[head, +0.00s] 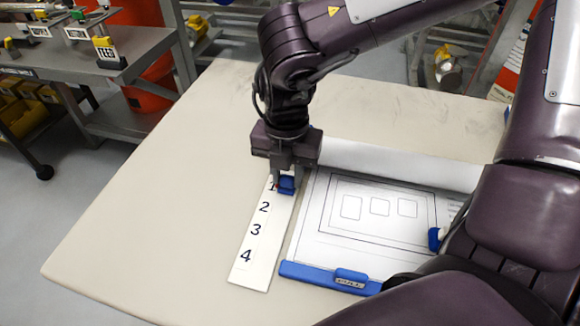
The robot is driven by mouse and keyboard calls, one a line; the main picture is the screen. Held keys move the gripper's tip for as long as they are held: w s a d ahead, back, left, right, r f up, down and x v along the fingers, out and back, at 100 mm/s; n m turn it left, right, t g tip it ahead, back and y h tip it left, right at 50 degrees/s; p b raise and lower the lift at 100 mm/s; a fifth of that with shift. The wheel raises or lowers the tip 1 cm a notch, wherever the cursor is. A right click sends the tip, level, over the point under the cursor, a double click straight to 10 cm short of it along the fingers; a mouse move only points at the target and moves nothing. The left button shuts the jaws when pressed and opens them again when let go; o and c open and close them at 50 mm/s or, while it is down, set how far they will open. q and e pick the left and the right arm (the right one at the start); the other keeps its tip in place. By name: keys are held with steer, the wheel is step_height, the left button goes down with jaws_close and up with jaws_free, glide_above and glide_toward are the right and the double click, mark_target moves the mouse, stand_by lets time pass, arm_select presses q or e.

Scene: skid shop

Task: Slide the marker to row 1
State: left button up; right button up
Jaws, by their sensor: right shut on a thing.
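A white strip (253,265) with printed numbers 1 to 4 lies on the table, with 1 at the far end and 4 nearest. The blue marker (287,185) is at the strip's far end, beside the number 1, which is partly covered. My right gripper (287,178) points down and is shut on the blue marker. My left gripper is not in view.
A drawing sheet (330,235) with blue clips, one along its near edge (330,277), lies right of the strip. The beige table (150,220) is clear to the left. A grey bench (90,60) with small items stands at the far left.

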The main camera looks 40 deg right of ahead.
mark_target(287, 176)
steer(key=o, duration=0.8)
steer(key=shift+r+p, duration=1.4)
steer(key=shift+r, duration=0.85)
steer(key=shift+r+p, duration=1.25)
steer(key=shift+r, duration=0.75)
